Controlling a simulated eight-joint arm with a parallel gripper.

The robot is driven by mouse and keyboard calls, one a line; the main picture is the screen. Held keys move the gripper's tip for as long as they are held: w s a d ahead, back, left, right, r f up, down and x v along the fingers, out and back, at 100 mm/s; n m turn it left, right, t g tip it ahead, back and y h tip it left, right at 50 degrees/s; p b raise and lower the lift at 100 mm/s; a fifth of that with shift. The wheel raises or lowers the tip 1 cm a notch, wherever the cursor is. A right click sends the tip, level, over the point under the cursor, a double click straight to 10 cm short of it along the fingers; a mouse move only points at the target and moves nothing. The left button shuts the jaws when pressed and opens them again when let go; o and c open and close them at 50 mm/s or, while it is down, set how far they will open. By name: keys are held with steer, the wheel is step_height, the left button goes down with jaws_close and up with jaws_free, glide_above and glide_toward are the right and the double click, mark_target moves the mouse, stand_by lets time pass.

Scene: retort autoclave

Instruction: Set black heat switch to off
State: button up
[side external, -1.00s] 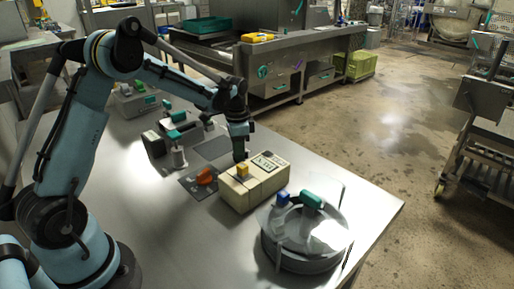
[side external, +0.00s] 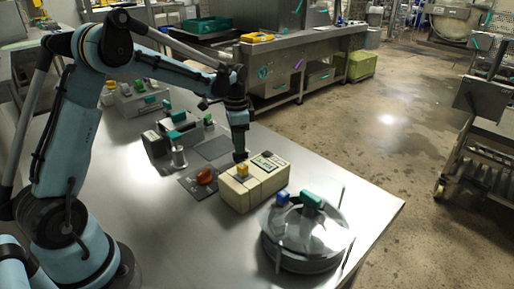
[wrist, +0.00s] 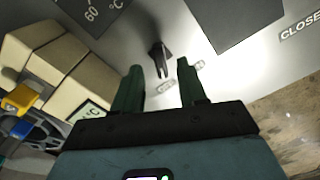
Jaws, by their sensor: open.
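The black heat switch (wrist: 157,56) shows in the wrist view as a small dark lever on the bright metal table, just beyond my fingertips. Small labels lie near it, too blurred to read. My gripper (wrist: 158,78) is open, with two dark green fingers apart and nothing between them; the switch lies about in line with the gap. In the side view my gripper (side external: 240,154) points down behind the beige box (side external: 254,186), close to the table. The switch cannot be made out there.
The beige box carries a yellow block (side external: 242,170) and a display. An orange knob (side external: 205,176) on a dark plate is left of it. A round lidded vessel (side external: 307,238) stands in front right. A dark flat plate (side external: 213,147) lies behind.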

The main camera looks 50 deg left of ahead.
step_height(320, 180, up, 9)
stand_by(0.3)
steer(key=shift+f, duration=0.1)
steer(key=s+d+n+t, duration=0.5)
steer(key=s+d+t, duration=0.2)
steer(key=s+d, duration=0.5)
steer(key=s, duration=0.4)
steer(key=shift+d+n, duration=0.35)
steer(key=shift+n, duration=0.05)
